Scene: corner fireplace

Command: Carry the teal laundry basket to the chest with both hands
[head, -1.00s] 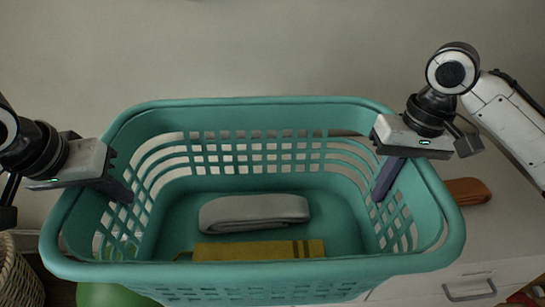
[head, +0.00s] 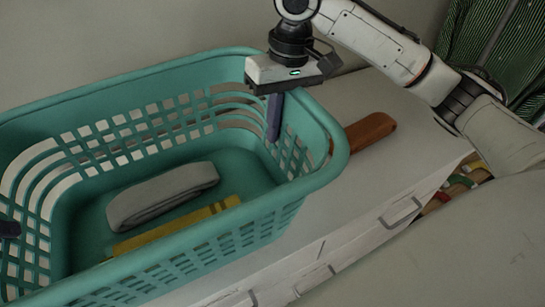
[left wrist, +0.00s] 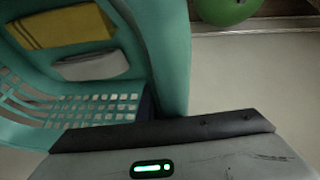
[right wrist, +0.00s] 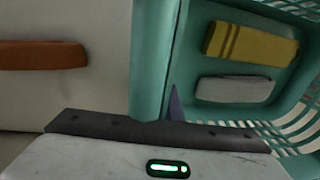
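The teal laundry basket (head: 240,225) fills the left of the head view, its left end cut off. It holds a grey folded cloth (head: 163,193) and a yellow striped cloth (head: 175,228). My right gripper (head: 275,118) is shut on its right rim, one finger inside the wall. My left gripper shows in the head view only as a dark finger (head: 8,228); in the left wrist view the opposite rim (left wrist: 172,50) runs into it. The white chest (head: 365,185) is under and right of the basket; whether they touch is unclear.
A brown-orange folded item (head: 370,131) lies on the chest top just beyond the basket's right end. Green striped fabric (head: 490,45) hangs at upper right. Colourful items (head: 465,182) are beyond the chest's right end. A green ball (left wrist: 225,8) shows in the left wrist view.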

